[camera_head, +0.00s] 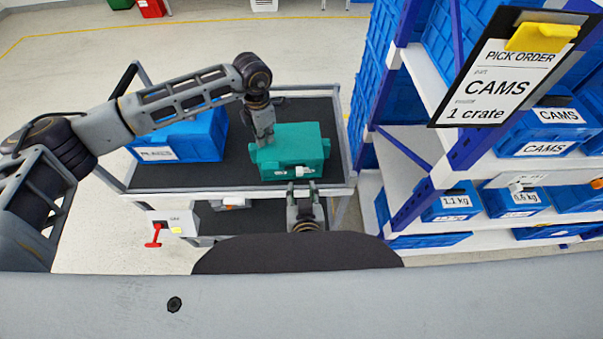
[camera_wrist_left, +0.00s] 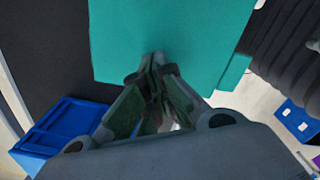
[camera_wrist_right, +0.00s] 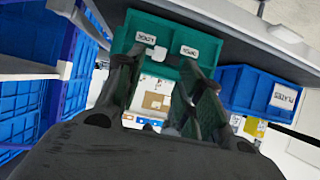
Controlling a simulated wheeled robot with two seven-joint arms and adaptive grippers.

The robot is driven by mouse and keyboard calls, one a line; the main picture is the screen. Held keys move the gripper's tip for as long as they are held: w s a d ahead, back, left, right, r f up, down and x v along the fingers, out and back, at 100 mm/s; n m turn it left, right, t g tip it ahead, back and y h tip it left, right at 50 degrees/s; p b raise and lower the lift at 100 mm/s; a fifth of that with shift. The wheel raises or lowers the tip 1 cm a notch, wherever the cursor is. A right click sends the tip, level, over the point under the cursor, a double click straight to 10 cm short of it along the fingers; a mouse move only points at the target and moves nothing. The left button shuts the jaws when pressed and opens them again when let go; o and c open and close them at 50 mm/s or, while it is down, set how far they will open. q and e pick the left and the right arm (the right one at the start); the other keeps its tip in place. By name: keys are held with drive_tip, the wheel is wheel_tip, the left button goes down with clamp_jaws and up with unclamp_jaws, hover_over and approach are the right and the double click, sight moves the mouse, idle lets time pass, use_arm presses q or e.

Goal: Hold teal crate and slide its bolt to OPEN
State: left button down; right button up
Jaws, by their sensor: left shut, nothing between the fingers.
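The teal crate (camera_head: 305,142) sits on the dark cart top; its top or side fills much of the left wrist view (camera_wrist_left: 170,30). A small white bolt knob (camera_head: 300,171) is on its front, between two white labels, closer to the right one in the head view. The label words are too small to read surely. The knob also shows in the right wrist view (camera_wrist_right: 159,54). My left gripper (camera_head: 265,142) is shut and empty, pointing down at the crate's left part; contact is unclear. My right gripper (camera_head: 304,187) is open before the crate's front, with nothing between its fingers.
A blue crate (camera_head: 190,135) stands left of the teal one on the cart (camera_head: 240,184). A shelf rack with blue bins (camera_head: 445,205) is close on the right. A pick-order clipboard (camera_head: 495,85) hangs there. A red-handled switch box (camera_head: 170,222) is at the cart's front left.

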sight(300, 175)
drive_tip(key=shift+w+f, duration=0.1)
drive_tip(key=shift+w, duration=0.05)
drive_tip(key=shift+x, duration=3.85)
clamp_jaws()
